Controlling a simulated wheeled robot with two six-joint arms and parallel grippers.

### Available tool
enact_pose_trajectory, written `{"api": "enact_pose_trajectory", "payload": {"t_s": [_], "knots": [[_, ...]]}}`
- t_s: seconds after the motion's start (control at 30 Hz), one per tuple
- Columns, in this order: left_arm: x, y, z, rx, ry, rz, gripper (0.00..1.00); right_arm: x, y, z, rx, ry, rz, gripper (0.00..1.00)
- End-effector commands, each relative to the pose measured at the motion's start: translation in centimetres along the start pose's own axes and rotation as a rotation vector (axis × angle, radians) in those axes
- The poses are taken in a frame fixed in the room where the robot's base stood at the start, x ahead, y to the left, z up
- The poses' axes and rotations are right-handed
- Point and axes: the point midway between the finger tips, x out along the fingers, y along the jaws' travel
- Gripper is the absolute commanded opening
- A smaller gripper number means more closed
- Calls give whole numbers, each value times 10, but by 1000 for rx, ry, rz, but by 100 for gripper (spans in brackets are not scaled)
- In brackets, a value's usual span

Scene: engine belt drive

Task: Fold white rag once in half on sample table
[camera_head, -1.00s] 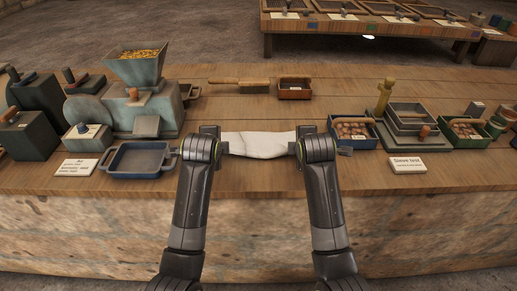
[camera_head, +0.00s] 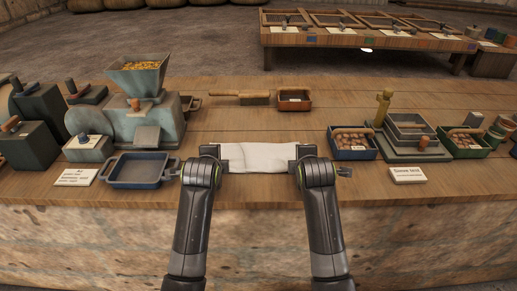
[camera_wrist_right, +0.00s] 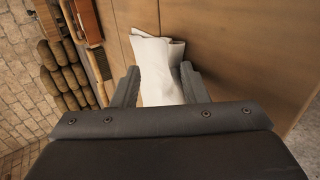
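The white rag (camera_head: 258,158) lies near the front edge of the wooden sample table, between my two grippers, as a short pale strip with shallow creases. My left gripper (camera_head: 226,158) is at its left end and my right gripper (camera_head: 293,157) at its right end. In the right wrist view, the rag (camera_wrist_right: 158,70) runs between the fingers of the right gripper (camera_wrist_right: 160,80), which stand apart on either side of it. Its far end shows folds and a raised corner. Whether either gripper pinches the cloth is unclear; the left fingertips are mostly hidden.
A blue tray (camera_head: 140,170) and hopper machine (camera_head: 140,110) stand left. A brush (camera_head: 240,98) and small brown tray (camera_head: 294,99) lie behind. A blue bin (camera_head: 353,142), sieve stack (camera_head: 410,135) and label card (camera_head: 408,175) stand right.

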Motion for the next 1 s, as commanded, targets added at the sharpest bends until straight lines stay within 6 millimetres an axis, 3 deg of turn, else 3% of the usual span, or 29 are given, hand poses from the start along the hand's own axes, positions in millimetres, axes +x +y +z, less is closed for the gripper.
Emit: {"api": "enact_pose_trajectory", "payload": {"t_s": [0.17, 0.33, 0.8, 1.0], "knots": [[-6, -5, 0, -1, 0, -3, 40, -6, 5, 0, 1, 0, 3, 40], [-29, -20, -1, -2, 1, -5, 40, -28, 20, 0, 1, 1, 5, 40], [-96, -37, -1, -1, 0, -2, 40, -96, 37, 0, 1, 0, 2, 40], [-102, -38, -3, -2, 5, 1, 40, -102, 39, -1, 1, 5, -1, 40]]}}
